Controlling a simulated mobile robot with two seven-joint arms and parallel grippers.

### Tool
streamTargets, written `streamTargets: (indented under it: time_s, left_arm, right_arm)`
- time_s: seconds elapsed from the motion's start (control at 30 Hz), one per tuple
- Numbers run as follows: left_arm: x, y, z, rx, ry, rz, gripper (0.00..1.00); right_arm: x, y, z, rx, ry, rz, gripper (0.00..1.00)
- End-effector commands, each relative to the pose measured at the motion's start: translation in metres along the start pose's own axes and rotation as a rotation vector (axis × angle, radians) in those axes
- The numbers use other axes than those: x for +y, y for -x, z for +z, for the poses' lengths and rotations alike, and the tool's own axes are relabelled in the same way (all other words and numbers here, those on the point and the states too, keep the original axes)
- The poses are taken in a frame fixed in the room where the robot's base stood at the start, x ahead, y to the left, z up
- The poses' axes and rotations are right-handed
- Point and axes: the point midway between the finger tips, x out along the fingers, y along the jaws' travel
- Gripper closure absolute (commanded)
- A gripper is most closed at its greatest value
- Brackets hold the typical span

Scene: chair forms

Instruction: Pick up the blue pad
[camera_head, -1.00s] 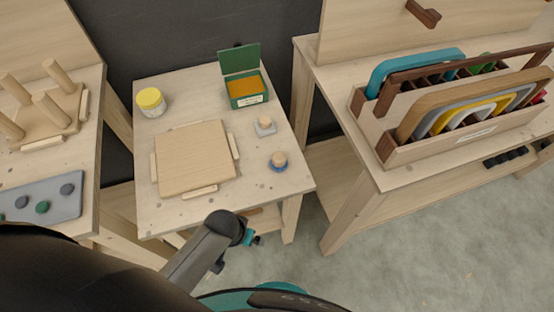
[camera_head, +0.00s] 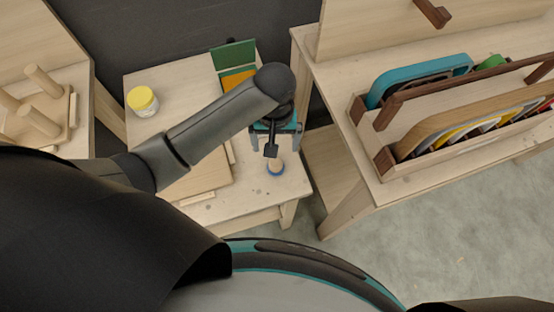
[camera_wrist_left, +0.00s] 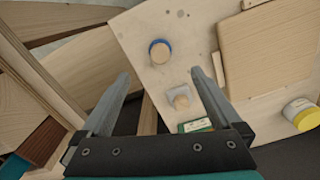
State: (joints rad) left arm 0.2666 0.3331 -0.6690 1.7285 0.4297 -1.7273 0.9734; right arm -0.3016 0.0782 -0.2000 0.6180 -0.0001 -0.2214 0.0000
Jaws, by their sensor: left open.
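The blue pad (camera_head: 275,170), a small blue disc with a round wooden knob, stands upright near the right front edge of the small table (camera_head: 240,205). It also shows in the left wrist view (camera_wrist_left: 159,51), just beyond the fingertips and between their lines. My left gripper (camera_wrist_left: 160,76) is open and empty, pointing down above the table. In the head view my left gripper (camera_head: 274,138) is just behind the blue pad. A grey pad with a wooden knob (camera_wrist_left: 180,97) shows between the fingers in the wrist view; the gripper hides it in the head view.
A green box with an open lid (camera_head: 235,56) and a yellow jar (camera_head: 143,101) stand at the back of the table. A wooden board (camera_head: 205,180) lies left of the pad, partly under my arm. A rack of coloured forms (camera_head: 385,160) stands on the right table.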

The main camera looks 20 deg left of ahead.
Motion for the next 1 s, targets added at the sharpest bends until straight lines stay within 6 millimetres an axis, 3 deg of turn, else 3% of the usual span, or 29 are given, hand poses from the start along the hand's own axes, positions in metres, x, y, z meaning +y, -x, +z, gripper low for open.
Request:
streamTargets:
  time_s: [0.1,0.3,0.57,0.83,1.0]
  left_arm:
    - [-0.001,-0.031,0.001,-0.003,0.0,-0.004,0.02]
    - [-0.001,-0.066,0.0,0.0,0.0,-0.002,0.02]
    - [0.0,-0.083,-0.001,0.001,-0.001,0.0,0.02]
    - [0.001,-0.12,-0.002,0.001,-0.002,0.0,0.02]
    - [0.001,-0.127,-0.003,0.003,-0.002,0.002,0.02]
  right_arm:
    - [-0.001,-0.009,0.011,-0.017,0.0,-0.002,0.5]
    - [-0.001,-0.019,0.007,-0.01,0.0,0.0,0.5]
    - [0.002,-0.024,-0.003,0.01,0.0,0.002,0.5]
    - [0.001,-0.037,-0.002,0.01,0.0,0.002,0.5]
    - [0.001,-0.039,-0.001,0.009,0.0,0.002,0.5]
